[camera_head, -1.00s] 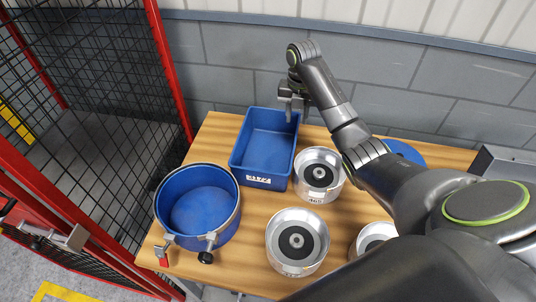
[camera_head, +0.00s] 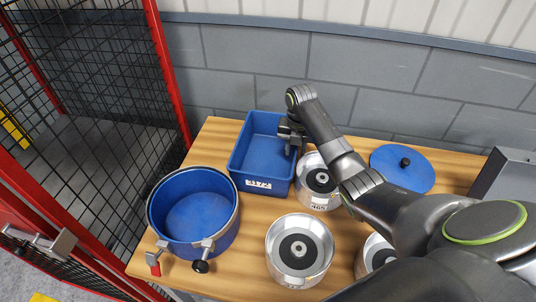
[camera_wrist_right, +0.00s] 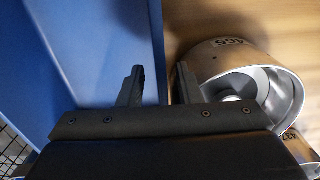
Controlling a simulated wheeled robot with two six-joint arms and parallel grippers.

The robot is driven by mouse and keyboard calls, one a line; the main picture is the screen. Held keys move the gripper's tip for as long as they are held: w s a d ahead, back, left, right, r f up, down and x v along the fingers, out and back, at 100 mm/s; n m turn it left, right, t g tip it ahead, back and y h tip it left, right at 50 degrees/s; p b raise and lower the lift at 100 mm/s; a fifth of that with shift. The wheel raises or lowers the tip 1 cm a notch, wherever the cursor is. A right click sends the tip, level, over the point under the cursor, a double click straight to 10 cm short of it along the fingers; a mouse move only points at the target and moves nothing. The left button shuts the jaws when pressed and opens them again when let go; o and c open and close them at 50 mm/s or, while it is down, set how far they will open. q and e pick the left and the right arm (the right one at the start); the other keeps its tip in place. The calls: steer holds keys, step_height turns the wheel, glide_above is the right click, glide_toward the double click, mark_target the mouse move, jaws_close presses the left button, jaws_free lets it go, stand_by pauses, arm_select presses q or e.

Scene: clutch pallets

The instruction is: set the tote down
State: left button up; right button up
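The tote is a blue open rectangular bin (camera_head: 233,160) with a white label on its front. It sits upright on the wooden table and looks empty. My right gripper (camera_head: 292,138) is at the tote's right wall. In the right wrist view my right gripper (camera_wrist_right: 158,85) has its two fingers apart, with a visible gap between them. One finger is over the blue tote (camera_wrist_right: 110,40) and the other over the table side, beside its wall edge. Contact with the wall cannot be made out. My left gripper is not in view.
A round blue-lined drum (camera_head: 195,210) with clamps stands left of the tote. Silver cylinders (camera_head: 300,250) stand in front and close on the right (camera_head: 318,182). A blue lid (camera_head: 403,168) lies at the right. A red-framed mesh fence (camera_head: 160,60) and a grey block wall (camera_head: 390,75) bound the table.

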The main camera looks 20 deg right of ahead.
steer(key=shift+f, duration=1.4)
jaws_close()
steer(key=shift+s, duration=0.15)
